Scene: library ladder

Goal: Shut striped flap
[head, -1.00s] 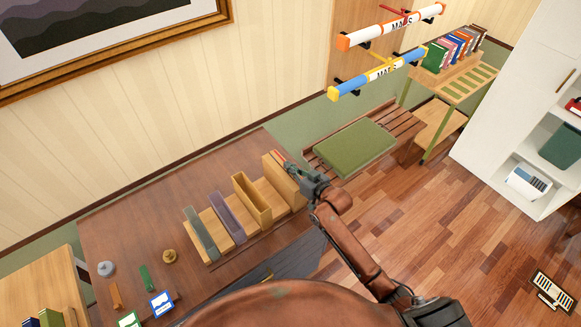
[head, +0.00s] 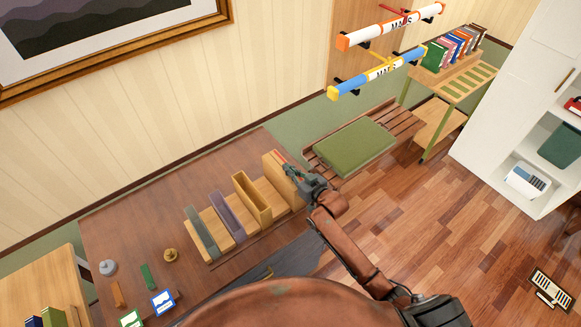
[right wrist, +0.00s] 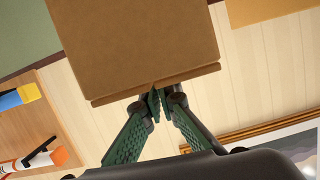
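I cannot clearly pick out a striped flap. A dark panel (head: 292,258) with a small brass-coloured piece lies along the front edge of the desk (head: 130,215), partly hidden by my body. My right gripper (head: 283,163) is at the right end of the desk, beside the tan box (head: 277,172). In the right wrist view, its green fingertips (right wrist: 160,100) are close together at the lower edge of a brown board (right wrist: 135,45). Nothing shows clearly between them, and contact with the board is unclear. My left gripper is out of view.
A grey holder (head: 201,231), a purple one (head: 228,216) and a yellow one (head: 252,198) stand on the desk. A bench with a green cushion (head: 354,147) is beyond the gripper. Two tubes (head: 375,75) hang on the wall.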

